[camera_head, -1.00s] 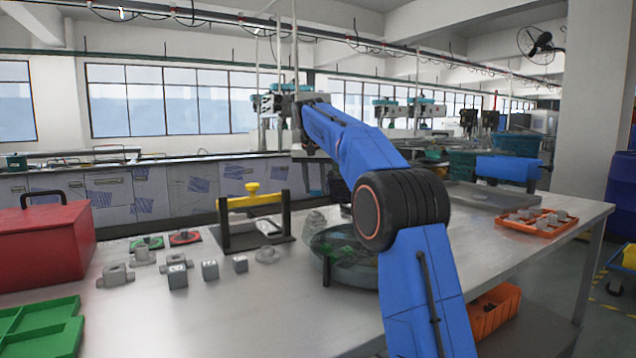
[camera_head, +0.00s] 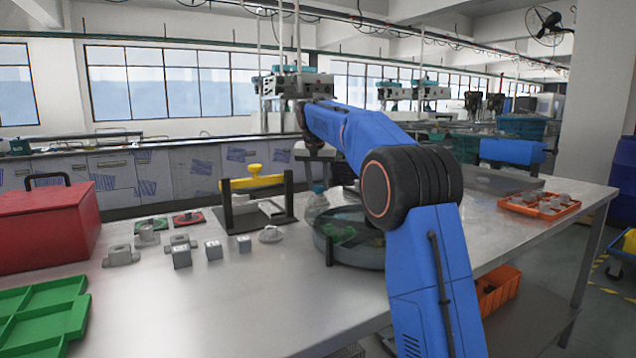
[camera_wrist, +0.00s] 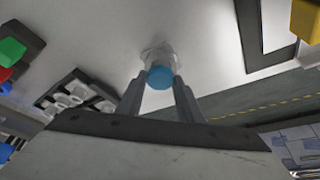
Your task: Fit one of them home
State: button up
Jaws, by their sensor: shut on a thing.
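A red toolbox (camera_head: 45,225) and a green divided tray (camera_head: 45,318) are at the left. An orange tray (camera_head: 540,208) with grey parts is at the right. The front middle of the table (camera_head: 240,310) is clear.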

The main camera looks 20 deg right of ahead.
jog(key=shift+f, duration=1)
dwell(3.8)
jog(key=o, duration=1.1)
jog(key=shift+c, duration=0.2)
jog(key=shift+r, duration=0.1)
jog(key=v, duration=1.7)
jog(key=shift+r, duration=0.1)
